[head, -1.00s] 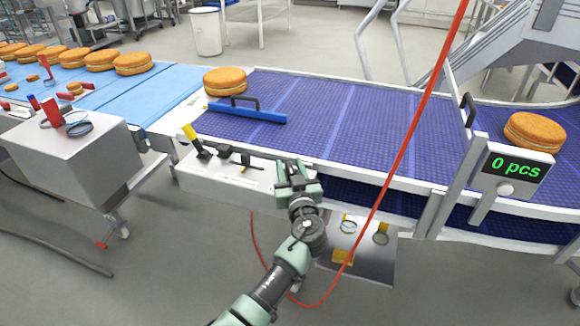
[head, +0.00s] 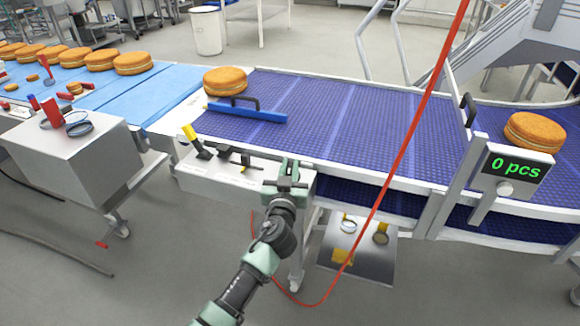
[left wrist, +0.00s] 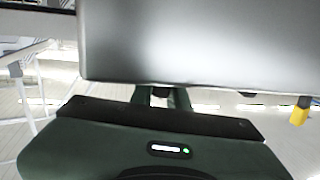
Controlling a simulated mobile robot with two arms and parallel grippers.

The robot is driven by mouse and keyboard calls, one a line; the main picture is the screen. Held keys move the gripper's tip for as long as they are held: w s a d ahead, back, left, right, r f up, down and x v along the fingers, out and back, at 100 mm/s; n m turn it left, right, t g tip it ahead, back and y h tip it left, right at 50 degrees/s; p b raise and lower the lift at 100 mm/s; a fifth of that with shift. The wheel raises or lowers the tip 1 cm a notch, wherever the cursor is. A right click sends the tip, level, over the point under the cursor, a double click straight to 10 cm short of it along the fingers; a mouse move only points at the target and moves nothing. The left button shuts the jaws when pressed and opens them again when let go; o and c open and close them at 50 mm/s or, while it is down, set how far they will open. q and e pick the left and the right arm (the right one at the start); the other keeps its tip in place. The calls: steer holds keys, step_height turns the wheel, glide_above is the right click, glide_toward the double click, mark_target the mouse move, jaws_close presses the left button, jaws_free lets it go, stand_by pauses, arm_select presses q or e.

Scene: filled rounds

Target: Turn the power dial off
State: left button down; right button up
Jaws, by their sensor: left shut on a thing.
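My left gripper (head: 289,172) is at the right end of the white control box (head: 215,183), on the near side of the purple conveyor. Its fingers are drawn together at the box's top. The power dial is not clearly visible; the gripper covers that spot, and the fingers appear shut on it. In the left wrist view the fingers (left wrist: 162,97) are mostly hidden behind a grey box face (left wrist: 190,40). My right gripper is not in view.
On the control box are a yellow-handled lever (head: 191,135) and small black controls (head: 240,160). A red cable (head: 405,145) hangs to the right of my arm. A counter display (head: 515,168) reads 0 pcs. A grey cart (head: 75,165) stands left.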

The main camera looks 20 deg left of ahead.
arm_select(q)
steer(key=m+h+p, duration=0.1)
steer(key=h, duration=0.1)
steer(key=m+h+p, duration=0.1)
steer(key=m+h, duration=0.1)
steer(key=m+h+p, duration=0.1)
steer(key=h+p, duration=0.1)
steer(key=h, duration=0.1)
steer(key=shift+a+r+m, duration=0.2)
steer(key=shift+r+m, duration=0.05)
steer(key=shift+m, duration=0.05)
steer(key=shift+f+m+g+h+p, duration=0.1)
steer(key=shift+m+g+h+p, duration=0.35)
steer(key=shift+m+h, duration=0.55)
steer(key=shift+d+f+m+g+h, duration=0.1)
steer(key=shift+m+g+h, duration=0.7)
steer(key=shift+h, duration=1.2)
steer(key=c, duration=1.4)
jaws_free()
steer(key=shift+o, duration=0.2)
steer(key=v, duration=0.7)
steer(key=shift+s+b, duration=0.3)
